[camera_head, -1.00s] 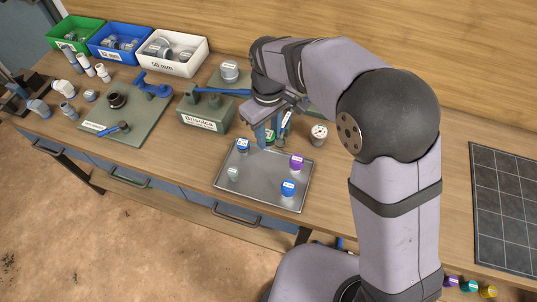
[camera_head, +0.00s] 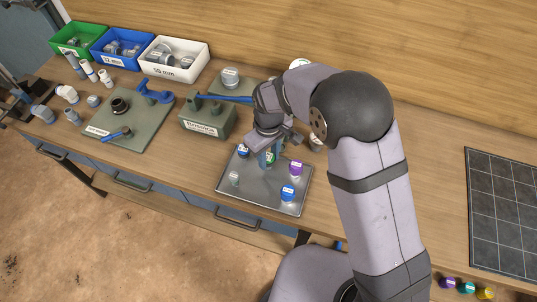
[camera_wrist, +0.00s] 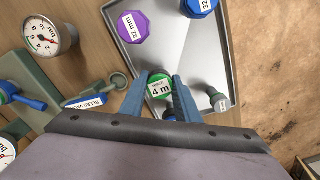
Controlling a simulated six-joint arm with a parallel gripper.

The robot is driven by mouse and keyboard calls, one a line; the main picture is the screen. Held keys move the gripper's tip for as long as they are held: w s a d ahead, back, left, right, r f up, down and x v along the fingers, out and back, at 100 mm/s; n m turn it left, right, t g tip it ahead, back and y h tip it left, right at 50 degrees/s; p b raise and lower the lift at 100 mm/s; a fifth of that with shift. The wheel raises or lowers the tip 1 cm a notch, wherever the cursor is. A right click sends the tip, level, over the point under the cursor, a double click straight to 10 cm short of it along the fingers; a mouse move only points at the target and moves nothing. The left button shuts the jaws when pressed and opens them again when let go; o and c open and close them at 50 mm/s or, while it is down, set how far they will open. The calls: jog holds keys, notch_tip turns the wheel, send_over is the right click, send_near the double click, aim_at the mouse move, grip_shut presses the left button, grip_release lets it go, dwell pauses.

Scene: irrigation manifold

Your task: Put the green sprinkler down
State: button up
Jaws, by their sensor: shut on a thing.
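My gripper (camera_wrist: 158,84) is shut on the green sprinkler (camera_wrist: 160,88), whose round green top reads "4 m" in the wrist view. The tray (camera_wrist: 172,48) shows beneath the sprinkler in the wrist view. I cannot tell whether the sprinkler touches the tray floor.
The tray holds a purple cap (camera_head: 296,168), a blue cap (camera_head: 288,193), another blue cap (camera_head: 243,151) and a small grey-green piece (camera_head: 235,178). The tray's front middle is clear.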

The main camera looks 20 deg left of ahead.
aim_at(269, 157)
jog(key=shift+f, duration=0.1)
jog(key=o, duration=1.1)
jog(key=shift+o, duration=0.2)
notch_tip(269, 157, up, 12)
jog(key=b, duration=0.2)
jog(key=shift+b, duration=0.3)
jog(key=shift+d, duration=0.1)
